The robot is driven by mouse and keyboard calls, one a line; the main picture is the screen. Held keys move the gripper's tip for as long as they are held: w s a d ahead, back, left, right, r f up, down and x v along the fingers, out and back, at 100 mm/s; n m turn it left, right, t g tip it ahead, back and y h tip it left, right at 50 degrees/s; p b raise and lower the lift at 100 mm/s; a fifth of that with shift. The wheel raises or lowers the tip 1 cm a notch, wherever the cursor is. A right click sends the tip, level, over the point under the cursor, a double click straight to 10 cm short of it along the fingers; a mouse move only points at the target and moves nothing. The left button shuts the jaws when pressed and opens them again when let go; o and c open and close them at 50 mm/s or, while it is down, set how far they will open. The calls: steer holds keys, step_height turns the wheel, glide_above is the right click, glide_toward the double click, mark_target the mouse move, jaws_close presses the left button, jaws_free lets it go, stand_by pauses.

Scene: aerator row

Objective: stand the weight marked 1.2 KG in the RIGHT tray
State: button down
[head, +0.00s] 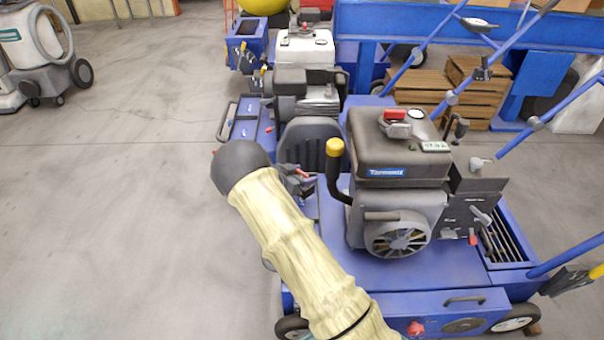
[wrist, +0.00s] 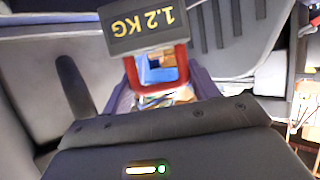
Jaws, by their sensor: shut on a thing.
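A dark grey weight marked 1.2 KG (wrist: 143,25) shows at the top of the wrist view, its lettering upside down. Its red handle (wrist: 155,66) is between the purple fingers of my gripper (wrist: 162,90), which is shut on it. In the head view my gripper (head: 297,180) is small and partly hidden behind my cream-sleeved arm, left of the nearest engine. Some red shows there, but the marking cannot be read. I cannot tell for sure which surface is the right tray. A dark ribbed panel (head: 308,146) lies just beyond my gripper; grey slots also show in the wrist view.
The nearest blue machine carries a grey engine (head: 400,150) with a yellow-tipped lever (head: 335,148) close to my gripper. More machines stand behind it. Blue handlebars (head: 440,105) slant across the right.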

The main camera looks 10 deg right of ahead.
steer(key=shift+f+b, duration=0.75)
steer(key=shift+f, duration=0.9)
steer(key=shift+c, duration=2.1)
jaws_free()
steer(key=shift+f, duration=0.2)
steer(key=shift+r, duration=0.15)
steer(key=p+v, duration=0.5)
steer(key=v, duration=0.7)
